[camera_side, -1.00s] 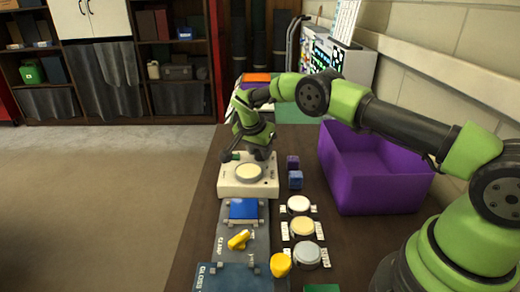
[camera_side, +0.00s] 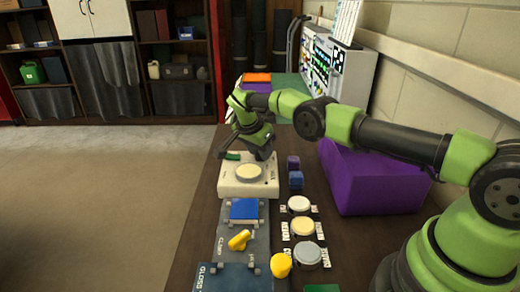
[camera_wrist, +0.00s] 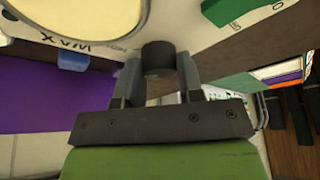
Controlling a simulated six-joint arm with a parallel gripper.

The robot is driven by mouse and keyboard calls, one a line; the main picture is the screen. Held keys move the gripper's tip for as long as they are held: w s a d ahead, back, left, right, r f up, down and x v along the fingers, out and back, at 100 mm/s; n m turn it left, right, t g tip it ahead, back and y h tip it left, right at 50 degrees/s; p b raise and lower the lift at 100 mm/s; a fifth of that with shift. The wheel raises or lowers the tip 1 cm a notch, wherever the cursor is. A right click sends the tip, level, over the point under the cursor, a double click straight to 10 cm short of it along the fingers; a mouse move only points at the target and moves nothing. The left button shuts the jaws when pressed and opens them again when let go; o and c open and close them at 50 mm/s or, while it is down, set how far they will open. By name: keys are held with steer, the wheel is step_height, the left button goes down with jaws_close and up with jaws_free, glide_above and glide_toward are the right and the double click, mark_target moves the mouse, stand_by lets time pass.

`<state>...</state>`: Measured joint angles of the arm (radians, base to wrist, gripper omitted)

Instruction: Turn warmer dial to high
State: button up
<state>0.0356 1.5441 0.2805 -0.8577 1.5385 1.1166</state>
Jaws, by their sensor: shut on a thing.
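The warmer (camera_side: 246,190) is a cream-white box with a round pale-yellow pan on top. It stands on the bench beyond the blue pad, and its pan (camera_wrist: 85,15) shows at the top left of the wrist view beside the lettering "WAX". The dial (camera_wrist: 158,56) is a short dark cylinder. My gripper (camera_wrist: 158,73) is shut on the dial, one finger on each side. In the side view my gripper (camera_side: 260,153) is at the far side of the warmer. The dial is hidden there, and I cannot read its setting.
A purple bin (camera_side: 375,185) stands right of the warmer, beneath my forearm. Small purple and blue blocks (camera_side: 295,179) sit between them. A blue pad (camera_side: 244,210), a yellow knob (camera_side: 239,240) and several round tins (camera_side: 302,227) lie nearer. A green piece (camera_wrist: 240,8) is close by.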

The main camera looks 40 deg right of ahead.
steer(key=o, duration=0.9)
steer(key=v, duration=1)
